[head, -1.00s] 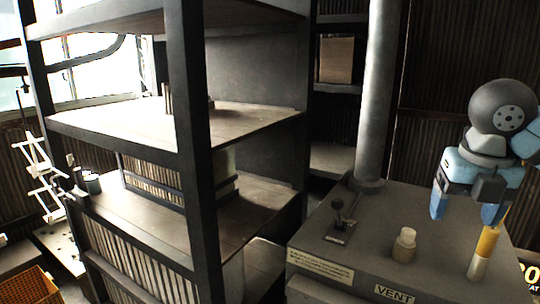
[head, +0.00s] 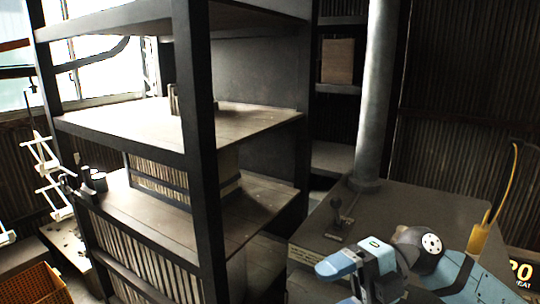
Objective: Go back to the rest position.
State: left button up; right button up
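My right arm reaches in from the lower right over the grey bench (head: 425,205). Its light blue and grey end (head: 350,268) points left, low in the head view, over the front part of the bench. The arm is cut off by the bottom edge of the picture, and I cannot make out a clear gap between two fingertips. I see nothing held there. My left gripper is not in view.
A dark shelf rack (head: 195,150) stands to the left of the bench.

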jog(key=w+d+f+m+t+h+p, duration=0.1)
jog(key=w+d+f+m+t+h, duration=0.1)
jog(key=f+m+t, duration=0.85)
jog(key=w+d+f+m+t+h+p, duration=0.1)
jog(key=w+d+f+m+t, duration=0.3)
jog(key=m+t, duration=1.05)
jog(key=s+d+f+m+g+h, duration=0.2)
jog(key=s+f+m+g+h, duration=0.2)
jog(key=s+f, duration=0.4)
jog(key=s+d+f+m+g+h+p, duration=0.1)
jog(key=s+f+m+g+h, duration=0.3)
jog(key=s+f, duration=0.5)
notch_tip(320, 180, down, 7)
jog(key=shift+d+f+m+h, duration=0.1)
jog(key=shift+d+m+h, duration=0.45)
jog(key=shift+m+h, duration=0.05)
